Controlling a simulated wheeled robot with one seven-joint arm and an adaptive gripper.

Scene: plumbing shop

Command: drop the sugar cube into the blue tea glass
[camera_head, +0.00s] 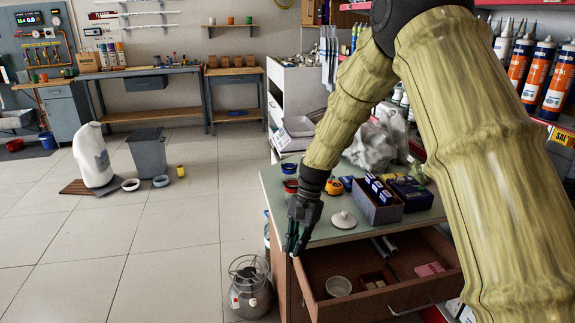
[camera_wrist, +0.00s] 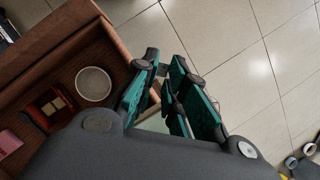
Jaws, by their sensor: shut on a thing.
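My gripper (camera_head: 293,243) points down at the left side of the counter, beside the open drawer. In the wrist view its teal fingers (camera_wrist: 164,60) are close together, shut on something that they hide. I cannot make out a sugar cube between them. A dark red box with pale tan pieces (camera_wrist: 55,104) lies in the drawer; the pieces may be sugar cubes. Small red and blue vessels (camera_head: 291,186) stand on the counter's left edge, just behind my gripper. I cannot tell whether one is the blue tea glass.
The open drawer (camera_head: 385,301) holds a round pale bowl (camera_head: 338,286) and a pink item (camera_head: 430,269). On the counter (camera_head: 330,232) are a white lid (camera_head: 343,219), a yellow tape measure (camera_head: 334,187) and a box of blue packets (camera_head: 377,207). A metal canister (camera_head: 249,290) stands on the floor.

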